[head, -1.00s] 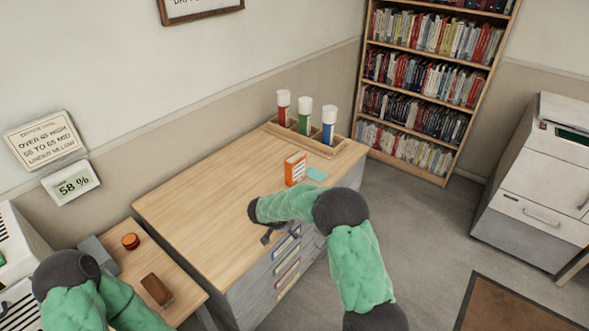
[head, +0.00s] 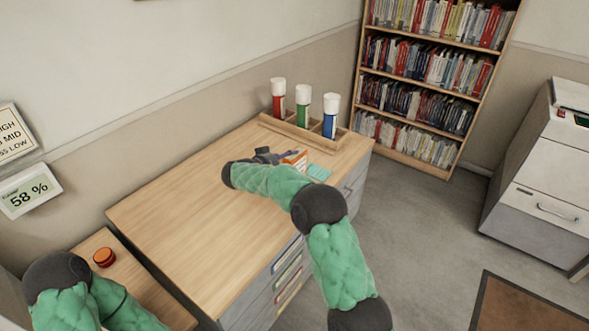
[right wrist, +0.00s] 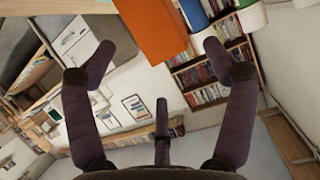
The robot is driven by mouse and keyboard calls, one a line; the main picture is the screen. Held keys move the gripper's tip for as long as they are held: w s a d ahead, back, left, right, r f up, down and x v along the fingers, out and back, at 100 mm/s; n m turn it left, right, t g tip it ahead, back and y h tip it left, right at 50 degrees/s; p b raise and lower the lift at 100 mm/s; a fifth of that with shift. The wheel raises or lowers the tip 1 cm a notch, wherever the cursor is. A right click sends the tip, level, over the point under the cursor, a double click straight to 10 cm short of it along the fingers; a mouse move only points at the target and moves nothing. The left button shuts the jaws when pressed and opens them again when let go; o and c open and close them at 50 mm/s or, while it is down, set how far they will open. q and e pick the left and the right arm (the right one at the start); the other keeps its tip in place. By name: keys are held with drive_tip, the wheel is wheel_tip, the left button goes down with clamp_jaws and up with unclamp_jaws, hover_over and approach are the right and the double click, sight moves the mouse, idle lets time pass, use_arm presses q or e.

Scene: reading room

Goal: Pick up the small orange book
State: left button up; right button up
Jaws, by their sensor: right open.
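The small orange book (head: 299,158) stands on the wooden desk toward its far right end, partly hidden behind my right arm. In the right wrist view the orange book (right wrist: 152,28) shows at the top, between the lines of the two fingers and just beyond their tips. My right gripper (head: 268,156) is beside the book's left side in the head view, largely hidden by its own wrist. In the right wrist view my right gripper (right wrist: 158,47) has its fingers spread wide with nothing between them. My left arm shows at the lower left, but its gripper is out of view.
A wooden rack (head: 292,134) with red, green and blue white-capped tubes stands behind the book. A teal flat item (head: 318,172) lies beside the book. A red-orange round object (head: 104,257) sits on the lower side table. The desk's left part (head: 190,205) is clear.

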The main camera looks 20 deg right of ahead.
sight(289, 161)
drive_tip(key=x, duration=0.3)
drive_tip(key=shift+f, duration=0.15)
drive_tip(key=b+x, duration=0.1)
drive_tip(key=x, duration=0.1)
drive_tip(key=b+x, duration=0.1)
drive_tip(key=x, duration=0.1)
drive_tip(key=shift+a+f, duration=0.1)
drive_tip(key=shift+f, duration=0.35)
drive_tip(key=shift+w+d, duration=0.2)
drive_tip(key=shift+d, duration=0.05)
drive_tip(key=c, duration=1.5)
drive_tip(key=shift+o, duration=0.2)
drive_tip(key=shift+r, duration=0.15)
